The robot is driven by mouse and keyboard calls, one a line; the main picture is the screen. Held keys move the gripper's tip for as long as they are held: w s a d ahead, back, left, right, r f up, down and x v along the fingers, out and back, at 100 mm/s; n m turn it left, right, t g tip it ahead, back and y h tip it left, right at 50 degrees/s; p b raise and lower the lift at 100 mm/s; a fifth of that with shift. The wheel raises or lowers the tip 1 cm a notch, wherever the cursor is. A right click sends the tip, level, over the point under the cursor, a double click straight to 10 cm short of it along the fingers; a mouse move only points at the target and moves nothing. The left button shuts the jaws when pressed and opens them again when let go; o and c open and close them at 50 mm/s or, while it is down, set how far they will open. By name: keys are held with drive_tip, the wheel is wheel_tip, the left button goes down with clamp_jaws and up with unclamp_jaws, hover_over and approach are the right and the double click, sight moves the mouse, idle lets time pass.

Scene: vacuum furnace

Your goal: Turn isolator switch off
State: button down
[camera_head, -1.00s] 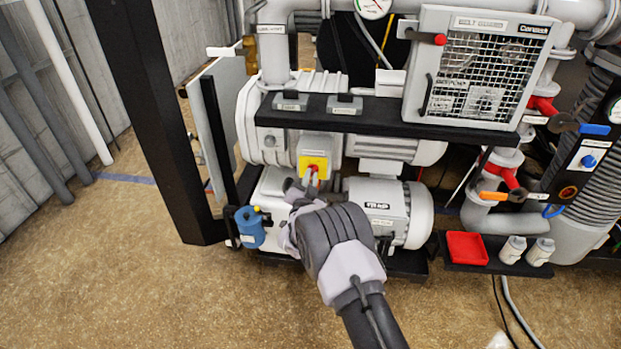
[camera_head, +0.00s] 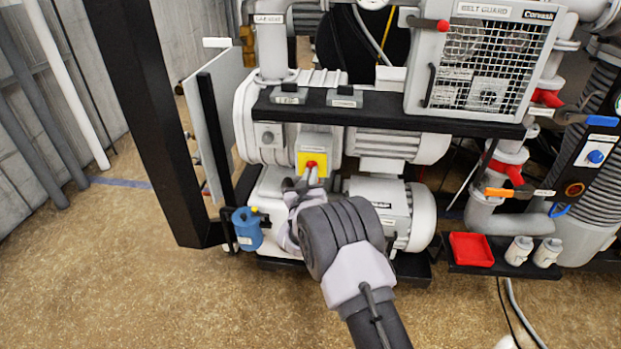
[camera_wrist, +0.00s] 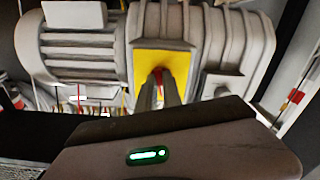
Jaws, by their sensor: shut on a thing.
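The isolator switch is a red knob (camera_head: 311,164) on a yellow plate (camera_head: 303,157), mounted on the grey pump body. My gripper (camera_head: 311,174) reaches up to it from below, and its fingers are closed on the red knob. In the wrist view, the yellow plate (camera_wrist: 150,64) is at upper centre. My gripper's fingers (camera_wrist: 160,80) meet at the red knob (camera_wrist: 158,72) and hide most of it, so its turn angle cannot be read.
A black shelf (camera_head: 385,117) crosses above the switch, below the belt guard (camera_head: 485,62). A blue canister (camera_head: 247,229) stands at left, and a motor (camera_head: 392,208) is at right. A red tray (camera_head: 471,249) lies further right. The floor in front is clear.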

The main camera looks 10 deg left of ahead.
drive_tip(key=shift+n, duration=1.2)
drive_tip(key=shift+b, duration=0.3)
drive_tip(key=c, duration=1.5)
unclamp_jaws()
drive_tip(key=s+p, duration=0.3)
drive_tip(key=s, duration=1.4)
drive_tip(key=shift+s+a+p, duration=0.2)
drive_tip(key=shift+a+p, duration=0.05)
drive_tip(key=shift+p, duration=0.15)
